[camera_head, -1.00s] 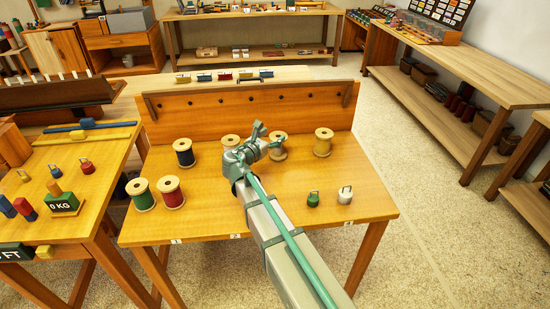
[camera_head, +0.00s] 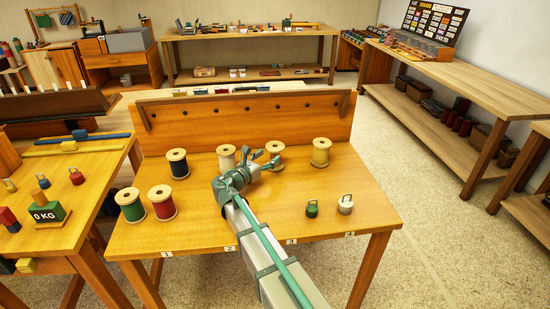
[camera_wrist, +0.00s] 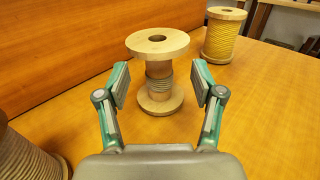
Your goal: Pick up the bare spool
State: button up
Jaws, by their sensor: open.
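The bare spool (camera_wrist: 159,70) is a pale wooden spool with wide round flanges and a slim core, with only a few greyish coils low on it. It stands upright on the table, centred in the wrist view. In the head view the spool (camera_head: 275,148) is at the back, right of my gripper and partly hidden by it. My gripper (camera_wrist: 160,88) is open, with one finger to each side of the spool in the picture; I cannot tell whether the tips reach around it. In the head view my gripper (camera_head: 256,157) is low over the table.
A tan spool (camera_wrist: 25,155) is close at the left, and a yellow spool (camera_wrist: 222,35) stands behind right. A back board (camera_head: 250,120) rises behind.

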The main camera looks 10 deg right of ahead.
aim_at(272, 154)
jog(key=x, duration=0.5)
jog(key=shift+w+f+p, duration=0.1)
jog(key=shift+p, duration=0.2)
jog(key=c, duration=1.3)
